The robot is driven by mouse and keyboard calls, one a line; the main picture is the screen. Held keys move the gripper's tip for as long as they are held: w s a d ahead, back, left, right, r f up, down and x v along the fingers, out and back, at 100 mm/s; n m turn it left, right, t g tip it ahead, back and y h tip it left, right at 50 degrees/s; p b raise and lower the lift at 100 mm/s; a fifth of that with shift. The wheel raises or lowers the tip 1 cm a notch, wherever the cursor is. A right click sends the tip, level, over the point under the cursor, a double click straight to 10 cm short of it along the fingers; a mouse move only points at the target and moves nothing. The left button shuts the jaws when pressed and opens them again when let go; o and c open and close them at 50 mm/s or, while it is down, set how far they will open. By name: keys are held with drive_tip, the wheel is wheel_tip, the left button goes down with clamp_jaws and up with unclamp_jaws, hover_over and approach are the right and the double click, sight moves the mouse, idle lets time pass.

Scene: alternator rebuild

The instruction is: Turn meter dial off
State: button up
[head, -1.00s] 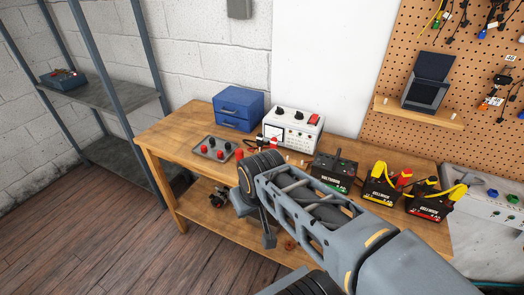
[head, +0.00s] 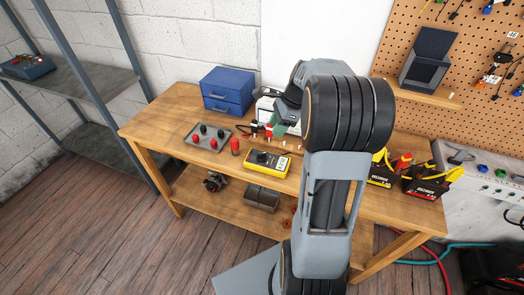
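The yellow meter (head: 280,165) lies on the wooden workbench near its front edge. Its dark round dial (head: 262,157) faces up, but the dial's setting is too small to read.
A grey tray with red and black knobs (head: 208,136) and a red cylinder (head: 235,146) stand left of the meter. Blue drawers (head: 227,90) are behind. A white instrument (head: 264,107) is mostly hidden by my arm. Batteries (head: 424,183) stand at the right.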

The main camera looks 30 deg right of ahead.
sight(261, 153)
drive_tip(key=x, duration=1.2)
drive_tip(key=shift+f, duration=0.2)
drive_tip(key=shift+a, duration=0.15)
clamp_jaws()
